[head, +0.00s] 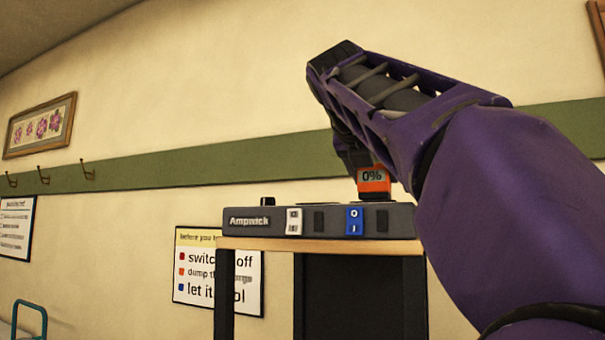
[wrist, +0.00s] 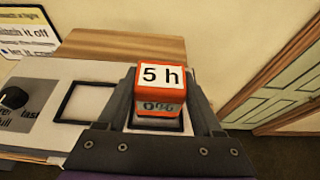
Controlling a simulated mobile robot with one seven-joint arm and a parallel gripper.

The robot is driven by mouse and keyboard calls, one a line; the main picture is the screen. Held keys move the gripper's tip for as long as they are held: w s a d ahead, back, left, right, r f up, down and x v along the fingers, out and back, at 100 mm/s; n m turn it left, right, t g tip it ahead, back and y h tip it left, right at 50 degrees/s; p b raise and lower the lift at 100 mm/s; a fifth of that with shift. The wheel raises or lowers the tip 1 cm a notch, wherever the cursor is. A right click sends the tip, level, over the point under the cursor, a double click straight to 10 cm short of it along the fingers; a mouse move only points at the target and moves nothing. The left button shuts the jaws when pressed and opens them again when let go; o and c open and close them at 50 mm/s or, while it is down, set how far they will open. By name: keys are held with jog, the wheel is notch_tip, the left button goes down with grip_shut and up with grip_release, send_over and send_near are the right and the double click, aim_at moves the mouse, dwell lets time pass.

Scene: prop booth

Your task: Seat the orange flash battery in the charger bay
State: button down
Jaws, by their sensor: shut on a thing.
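The orange battery (head: 374,186) shows a 0% display in the head view. In the wrist view the battery (wrist: 161,92) has a white "5 h" label on top. My gripper (wrist: 161,108) is shut on it, one dark finger on each side. The grey charger (head: 255,220), marked Ampwick, is below it.
The charger stands on a wooden-topped stand (head: 270,244). Its front has a white switch (head: 294,221) and a blue switch (head: 355,221). A black knob (wrist: 14,97) is on its top at the left. A wall sign (head: 190,285) hangs behind.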

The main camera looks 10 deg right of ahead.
jog(key=shift+f+b, duration=0.45)
jog(key=shift+f, duration=0.05)
dwell(0.6)
grip_release()
